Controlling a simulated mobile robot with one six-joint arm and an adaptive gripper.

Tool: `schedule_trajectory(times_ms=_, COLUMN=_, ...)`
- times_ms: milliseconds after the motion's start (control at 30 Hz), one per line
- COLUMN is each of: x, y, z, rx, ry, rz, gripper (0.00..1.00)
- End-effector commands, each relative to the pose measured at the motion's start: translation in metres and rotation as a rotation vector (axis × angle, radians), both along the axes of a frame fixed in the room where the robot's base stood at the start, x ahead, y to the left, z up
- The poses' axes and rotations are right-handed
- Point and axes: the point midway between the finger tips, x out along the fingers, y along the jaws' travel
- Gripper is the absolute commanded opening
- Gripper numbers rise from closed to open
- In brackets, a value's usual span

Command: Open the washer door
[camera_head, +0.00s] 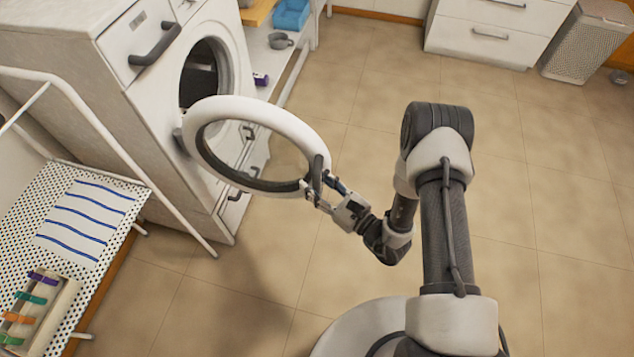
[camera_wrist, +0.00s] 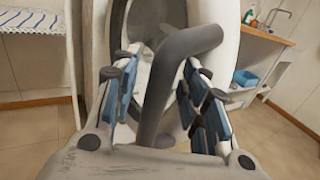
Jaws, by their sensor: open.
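The washer (camera_head: 150,120) is a white front-loader at the left in the head view. Its round door (camera_head: 243,114), a white ring with a dark inner rim, stands swung out from the dark drum opening (camera_head: 199,73). My gripper (camera_head: 318,190) is at the door's near right edge, by the dark door handle (camera_head: 318,172). In the wrist view the dark bent handle (camera_wrist: 177,75) lies between the two blue-padded fingers of my gripper (camera_wrist: 160,100). The fingers are apart, with gaps visible on both sides of the handle.
A white drying rack (camera_head: 140,170) with a striped cloth (camera_head: 85,222) and a box of coloured pegs (camera_head: 35,310) stands at the left. A low shelf with a grey cup (camera_head: 280,41) and blue bin (camera_head: 291,14) is behind the door.

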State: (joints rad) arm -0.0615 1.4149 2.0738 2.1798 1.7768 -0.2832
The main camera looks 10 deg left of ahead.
Motion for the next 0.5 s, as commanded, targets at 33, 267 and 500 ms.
schedule_trajectory(times_ms=33, x=0.000, y=0.000, z=0.000, rx=-0.001, ry=0.001, rz=0.000, gripper=0.40)
schedule_trajectory(times_ms=267, x=-0.003, y=-0.005, z=-0.001, rx=-0.001, ry=0.002, rz=-0.001, gripper=0.40)
schedule_trajectory(times_ms=500, x=-0.025, y=-0.041, z=-0.001, rx=0.000, ry=0.006, rz=-0.008, gripper=0.40)
